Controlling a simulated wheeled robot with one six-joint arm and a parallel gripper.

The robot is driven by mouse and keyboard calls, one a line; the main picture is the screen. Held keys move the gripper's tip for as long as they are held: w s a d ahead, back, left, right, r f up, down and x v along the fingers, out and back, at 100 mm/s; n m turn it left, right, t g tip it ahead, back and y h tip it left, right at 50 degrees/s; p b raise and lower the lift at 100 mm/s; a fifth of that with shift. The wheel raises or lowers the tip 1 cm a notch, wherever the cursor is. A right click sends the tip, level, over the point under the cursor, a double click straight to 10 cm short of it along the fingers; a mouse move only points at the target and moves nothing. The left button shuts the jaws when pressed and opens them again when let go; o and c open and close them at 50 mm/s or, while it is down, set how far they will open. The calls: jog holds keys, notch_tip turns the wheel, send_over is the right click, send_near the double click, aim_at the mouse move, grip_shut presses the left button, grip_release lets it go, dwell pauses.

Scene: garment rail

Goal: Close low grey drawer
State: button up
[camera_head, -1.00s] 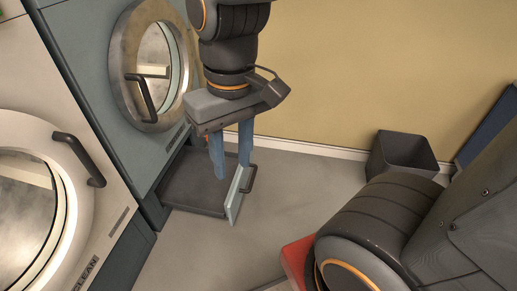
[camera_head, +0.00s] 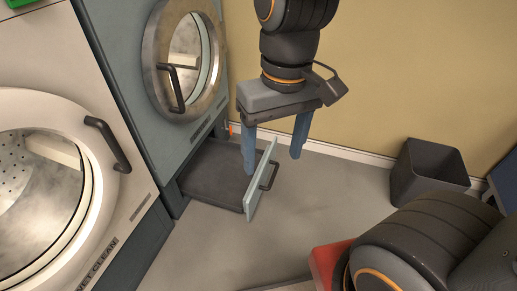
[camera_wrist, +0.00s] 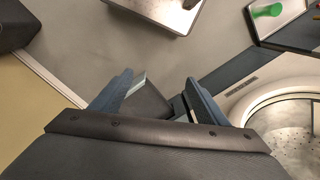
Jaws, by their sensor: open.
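The low grey drawer (camera_head: 207,176) is pulled out near the floor from under the grey-blue machine (camera_head: 118,55). Its pale front panel (camera_head: 261,179) carries a dark bar handle (camera_head: 270,175). My gripper (camera_head: 273,165) is open and empty, with blue fingers pointing down. In the head view the left finger overlaps the drawer near its front panel, and the right finger shows beyond the handle. I cannot tell whether either touches. In the wrist view, part of the drawer (camera_wrist: 150,103) shows between the open fingers (camera_wrist: 155,90).
A white machine (camera_head: 50,150) with a round glass door and dark handle stands at the left. The grey-blue machine's round door (camera_head: 185,60) is above the drawer. A dark bin (camera_head: 428,173) stands by the yellow wall. The floor before the drawer is clear.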

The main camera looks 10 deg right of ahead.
jog(key=shift+w+d+f, duration=0.1)
jog(key=shift+w+f, duration=0.05)
jog(key=shift+w, duration=0.15)
jog(key=c, duration=0.4)
jog(key=w+d+f, duration=0.1)
jog(key=w+f, duration=0.1)
jog(key=w, duration=0.2)
jog(key=w+d+f+m+t+b, duration=0.1)
jog(key=w+f, duration=0.1)
jog(key=w, duration=0.2)
jog(key=w+d+f+m+h+b, duration=0.1)
jog(key=w+d+f, duration=0.1)
jog(key=w, duration=0.2)
jog(key=shift+d+f+t, duration=0.1)
jog(key=shift+f+t, duration=0.05)
jog(key=shift+t, duration=0.25)
grip_shut()
jog(key=w+d+f+m+t+b, duration=0.1)
jog(key=w+d+f+b, duration=0.1)
jog(key=w+d+f, duration=0.4)
jog(key=w+d+f+m+t+b, duration=0.1)
jog(key=w+f+m, duration=0.1)
jog(key=w+f, duration=0.65)
jog(key=m+t+y+b, duration=0.3)
jog(key=b, duration=0.6)
send_near(269, 161)
jog(key=x, duration=0.3)
jog(key=shift+s+f, duration=0.25)
jog(key=shift+w+a, duration=0.2)
jog(key=shift+a, duration=0.15)
